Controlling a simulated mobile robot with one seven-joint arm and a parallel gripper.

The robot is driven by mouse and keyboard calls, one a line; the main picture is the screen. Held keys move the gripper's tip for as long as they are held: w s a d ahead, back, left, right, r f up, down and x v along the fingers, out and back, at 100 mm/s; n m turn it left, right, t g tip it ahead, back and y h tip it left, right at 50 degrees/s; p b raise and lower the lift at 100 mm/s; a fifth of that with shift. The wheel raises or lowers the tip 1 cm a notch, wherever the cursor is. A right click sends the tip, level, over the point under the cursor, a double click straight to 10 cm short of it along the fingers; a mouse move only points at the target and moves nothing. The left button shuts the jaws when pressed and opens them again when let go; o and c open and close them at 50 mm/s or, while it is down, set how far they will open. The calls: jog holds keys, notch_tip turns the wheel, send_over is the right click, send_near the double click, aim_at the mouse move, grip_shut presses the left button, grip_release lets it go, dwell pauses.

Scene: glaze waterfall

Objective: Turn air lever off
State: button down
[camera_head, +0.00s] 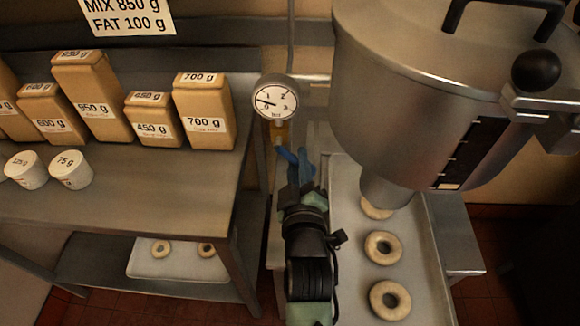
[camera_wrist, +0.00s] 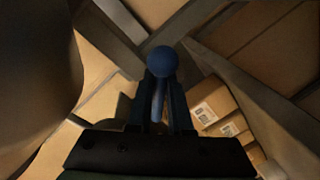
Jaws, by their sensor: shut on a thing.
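The blue air lever (camera_head: 286,154) sits below the round pressure gauge (camera_head: 275,97), whose needle points left, between 0 and 1. My gripper (camera_head: 299,178) reaches up to the lever from below and is shut on it. In the wrist view, the lever's blue ball end (camera_wrist: 161,61) shows just beyond the fingertips, and its blue shaft lies between the two fingers of my gripper (camera_wrist: 159,95). The lever's pivot is mostly hidden, so its exact angle is hard to tell.
A large steel hopper (camera_head: 400,110) hangs close on the right, above a tray (camera_head: 440,290) of ring doughnuts (camera_head: 384,248). On the left, a table (camera_head: 130,196) holds several labelled brown bags (camera_head: 205,112) and two white cups (camera_head: 71,170).

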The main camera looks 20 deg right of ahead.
jog(key=r+n+p, duration=0.1)
jog(key=n, duration=0.1)
jog(key=d+r+n+p, duration=0.1)
jog(key=n, duration=0.1)
jog(key=shift+s+r+g+h, duration=0.1)
jog(key=shift+s+g+h, duration=0.1)
jog(key=shift+g+h, duration=0.15)
jog(key=shift+d+r+n+h+p, duration=0.2)
jog(key=shift+r+n+p, duration=0.25)
jog(key=shift+n+p, duration=0.5)
jog(key=shift+d+r+n+h+p, duration=0.1)
jog(key=shift+r+n+h+p, duration=0.25)
jog(key=shift+n+p, duration=0.55)
jog(key=c, duration=0.8)
grip_release()
jog(key=shift+c, duration=0.2)
jog(key=shift+s, duration=0.1)
jog(key=b+v, duration=0.2)
jog(key=v, duration=1.1)
jog(key=shift+r, duration=0.15)
jog(key=shift+r, duration=0.1)
